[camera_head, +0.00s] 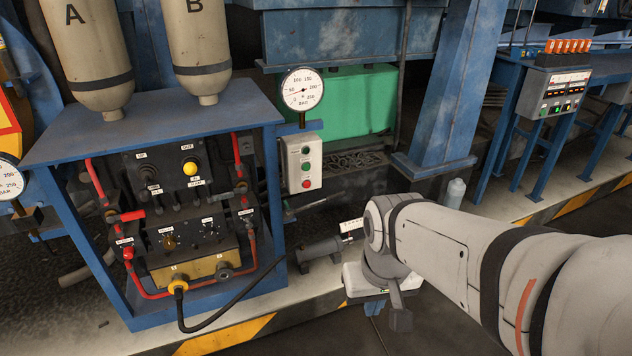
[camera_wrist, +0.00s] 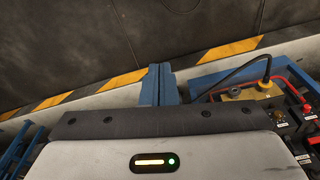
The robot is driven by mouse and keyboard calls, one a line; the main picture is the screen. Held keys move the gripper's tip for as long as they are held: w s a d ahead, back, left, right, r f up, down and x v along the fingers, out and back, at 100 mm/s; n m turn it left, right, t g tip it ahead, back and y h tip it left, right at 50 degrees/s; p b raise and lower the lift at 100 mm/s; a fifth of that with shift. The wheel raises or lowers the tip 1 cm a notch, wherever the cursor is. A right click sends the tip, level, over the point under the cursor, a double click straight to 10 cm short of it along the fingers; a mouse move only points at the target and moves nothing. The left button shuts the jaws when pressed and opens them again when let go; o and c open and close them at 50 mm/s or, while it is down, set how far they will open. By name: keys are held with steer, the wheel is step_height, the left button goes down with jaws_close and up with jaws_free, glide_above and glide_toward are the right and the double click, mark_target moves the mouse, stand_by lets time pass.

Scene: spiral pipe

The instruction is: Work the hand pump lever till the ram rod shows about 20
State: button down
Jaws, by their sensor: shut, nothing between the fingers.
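My gripper (camera_head: 373,309) points down over the pale walkway, right of the blue pump cabinet. Its blue fingers (camera_wrist: 158,84) are together and empty in the wrist view. A grey rod that looks like the pump lever (camera_head: 305,207) sticks out to the right of the cabinet, below the button box. It is apart from my gripper. A dark cylinder, likely the ram (camera_head: 318,250), lies low beside the cabinet. A white marked strip (camera_head: 351,226) is above its right end. Its figures are too small to read, and my arm hides what lies further right.
The blue cabinet (camera_head: 68,283) holds valves, red hoses and a brass block (camera_head: 197,268); the block also shows in the wrist view (camera_wrist: 250,92). A black hose (camera_head: 225,318) loops from it. A pressure gauge (camera_head: 302,89) stands above the button box (camera_head: 301,163). A bottle (camera_head: 455,193) stands behind my arm.

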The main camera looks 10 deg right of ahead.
step_height(320, 180, down, 6)
steer(key=b, duration=0.4)
steer(key=shift+r, duration=0.1)
stand_by(0.4)
steer(key=f+b, duration=0.1)
steer(key=f, duration=0.1)
steer(key=d+f+b, duration=0.1)
steer(key=f+b, duration=0.1)
steer(key=shift+f, duration=0.1)
stand_by(0.4)
steer(key=f+b, duration=0.2)
steer(key=b, duration=0.1)
steer(key=f+b, duration=0.1)
steer(key=f, duration=0.1)
steer(key=shift+s+a+f, duration=0.1)
steer(key=shift+a, duration=0.25)
